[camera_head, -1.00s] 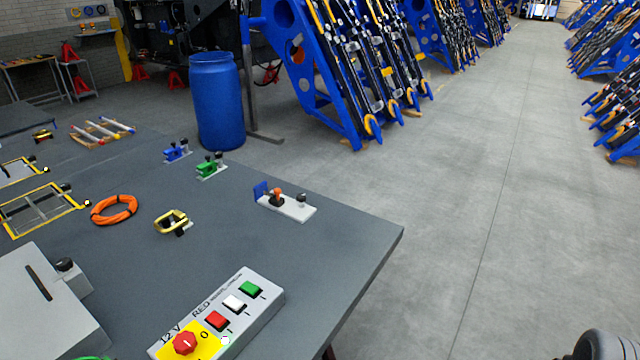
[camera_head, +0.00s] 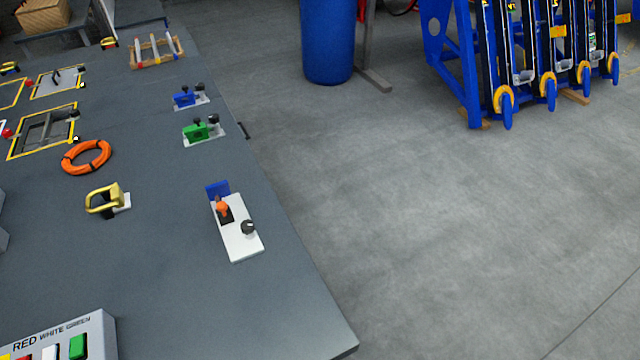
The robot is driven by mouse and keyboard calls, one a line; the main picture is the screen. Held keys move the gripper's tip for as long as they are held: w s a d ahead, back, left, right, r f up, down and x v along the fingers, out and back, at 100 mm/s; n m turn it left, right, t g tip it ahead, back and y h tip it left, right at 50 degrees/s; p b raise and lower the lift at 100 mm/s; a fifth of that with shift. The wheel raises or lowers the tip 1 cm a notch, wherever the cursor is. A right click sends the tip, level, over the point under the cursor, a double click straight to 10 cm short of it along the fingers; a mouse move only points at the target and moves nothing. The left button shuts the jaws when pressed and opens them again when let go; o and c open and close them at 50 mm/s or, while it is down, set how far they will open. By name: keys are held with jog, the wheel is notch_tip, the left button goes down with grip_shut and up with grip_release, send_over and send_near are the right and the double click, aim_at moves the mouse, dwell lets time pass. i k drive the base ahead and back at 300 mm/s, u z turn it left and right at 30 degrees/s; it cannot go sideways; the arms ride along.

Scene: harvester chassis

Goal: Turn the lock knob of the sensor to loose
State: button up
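A white base plate (camera_head: 239,241) lies near the right edge of the grey table. It bears a blue upright plate (camera_head: 217,189), an orange-topped part (camera_head: 222,207) on a black block, and a dark round knob (camera_head: 248,227) with a light mark at its near end. This looks like the sensor mount with its lock knob. I cannot tell from here whether the knob is set tight or loose. A green clamp-like unit (camera_head: 200,132) and a blue one (camera_head: 187,99), both with black knobs, sit farther back. My gripper is not in view.
The grey table (camera_head: 180,290) also bears a yellow-handled part (camera_head: 105,199), an orange ring (camera_head: 86,157), yellow-edged frames (camera_head: 42,132) and a push-button box (camera_head: 99,325). A blue barrel (camera_head: 328,40) and blue racks (camera_head: 455,60) stand behind. The floor at right is clear.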

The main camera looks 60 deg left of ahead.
aim_at(247, 227)
jog(key=i, duration=0.75)
jog(key=u, duration=3.4)
jog(key=i, duration=0.5)
jog(key=u, duration=0.05)
